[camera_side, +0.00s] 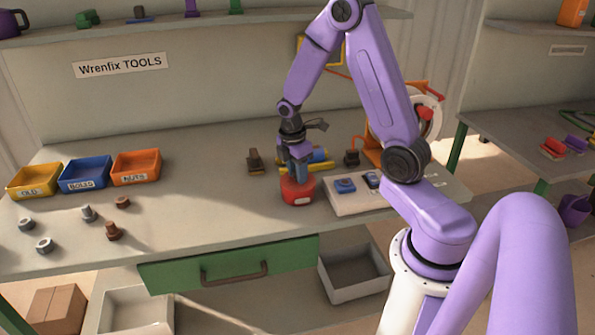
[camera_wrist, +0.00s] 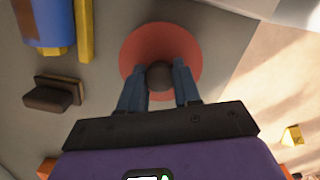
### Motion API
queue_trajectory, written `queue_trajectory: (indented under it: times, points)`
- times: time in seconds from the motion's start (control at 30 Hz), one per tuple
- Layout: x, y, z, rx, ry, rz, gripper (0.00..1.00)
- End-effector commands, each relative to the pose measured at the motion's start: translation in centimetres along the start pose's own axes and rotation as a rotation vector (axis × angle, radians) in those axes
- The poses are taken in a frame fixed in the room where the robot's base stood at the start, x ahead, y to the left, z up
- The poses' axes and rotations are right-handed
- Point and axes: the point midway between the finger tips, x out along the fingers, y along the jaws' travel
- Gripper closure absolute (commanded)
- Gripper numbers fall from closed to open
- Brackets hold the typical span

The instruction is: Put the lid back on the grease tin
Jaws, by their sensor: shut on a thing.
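My gripper (camera_side: 297,176) points down over the red grease tin (camera_side: 298,195) near the front of the bench. In the wrist view my gripper (camera_wrist: 160,82) has its two blue fingers closed on the dark round knob (camera_wrist: 159,74) of the red lid (camera_wrist: 160,38). The lid shows as a round disc below the fingers and covers what lies under it. In the side view the red lid and red tin merge into one shape, so I cannot tell whether the lid is seated or just above the tin.
A pale board (camera_side: 350,203) with blue parts is close to the tin's right. A blue cylinder (camera_side: 317,155) with yellow bars and a dark brown block (camera_side: 255,160) are behind. Labelled bins (camera_side: 136,168) and loose nuts and bolts are at left. The bench between is clear.

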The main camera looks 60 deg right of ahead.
Motion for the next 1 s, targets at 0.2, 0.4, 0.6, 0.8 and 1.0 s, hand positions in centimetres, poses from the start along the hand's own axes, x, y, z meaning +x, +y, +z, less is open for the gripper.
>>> queue_trajectory:
  times: [0.2,0.4,0.6,0.8,1.0]
  points:
    - [0.03,0.00,-0.01,0.000,0.000,0.000,0.97]
    - [0.02,0.00,-0.01,0.000,0.000,0.000,0.38]
    - [0.02,0.00,-0.01,0.000,0.000,0.000,0.38]
    - [0.03,0.00,-0.01,0.000,0.000,0.000,0.12]
    - [-0.02,0.01,0.00,0.000,0.000,0.000,0.12]
